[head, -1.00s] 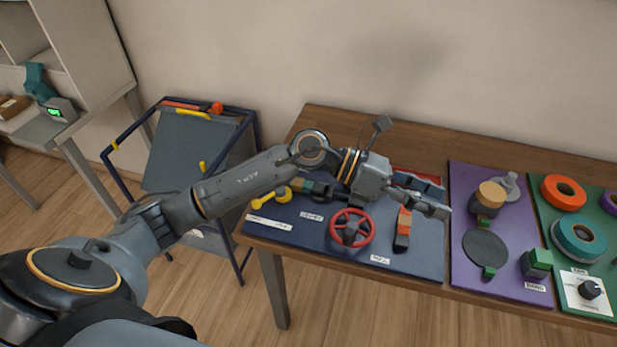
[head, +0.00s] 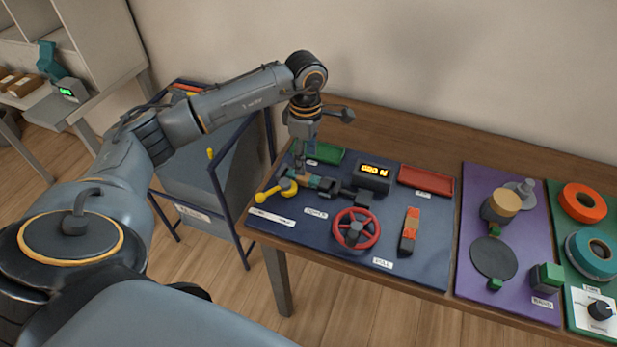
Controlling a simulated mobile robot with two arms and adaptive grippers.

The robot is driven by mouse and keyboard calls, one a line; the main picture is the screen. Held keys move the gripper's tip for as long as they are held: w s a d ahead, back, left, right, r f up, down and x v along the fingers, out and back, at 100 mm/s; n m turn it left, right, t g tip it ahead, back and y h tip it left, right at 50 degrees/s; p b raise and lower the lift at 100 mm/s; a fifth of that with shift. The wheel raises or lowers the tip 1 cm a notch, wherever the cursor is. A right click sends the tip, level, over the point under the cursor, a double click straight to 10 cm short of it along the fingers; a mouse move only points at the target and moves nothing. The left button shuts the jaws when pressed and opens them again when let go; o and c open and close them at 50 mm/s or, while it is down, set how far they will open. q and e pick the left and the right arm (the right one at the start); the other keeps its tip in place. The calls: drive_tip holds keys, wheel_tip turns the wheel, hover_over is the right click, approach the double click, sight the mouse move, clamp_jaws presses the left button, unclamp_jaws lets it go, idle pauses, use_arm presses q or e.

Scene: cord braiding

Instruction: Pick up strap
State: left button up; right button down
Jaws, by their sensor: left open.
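My left gripper (head: 300,172) points down over the left part of the dark blue mat (head: 330,262), and its jaws are open. It is right by a teal and dark grey tool-like piece (head: 325,186); whether it touches this piece I cannot tell. Nothing in view is clearly a strap. A short orange and black piece (head: 410,229) lies on the mat's right side, apart from the gripper, near a label that seems to read "PULL"; it could be the strap. My right gripper is not in view.
The mat also holds a red handwheel (head: 356,229), a yellow lever (head: 270,193), a display box (head: 373,174), a red tray (head: 425,180) and a green tray (head: 327,153). Purple (head: 510,265) and green mats with more parts lie to the right. A cart (head: 205,165) stands left of the table.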

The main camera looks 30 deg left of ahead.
sight(308, 177)
use_arm(q)
drive_tip(key=shift+f, duration=0.8)
drive_tip(key=shift+w+d+f+p, duration=0.15)
drive_tip(key=shift+f+p, duration=0.35)
drive_tip(key=shift+f, duration=0.85)
drive_tip(key=shift+w+d+f+p, duration=0.1)
drive_tip(key=shift+f+p, duration=0.35)
drive_tip(key=shift+f, duration=0.85)
clamp_jaws()
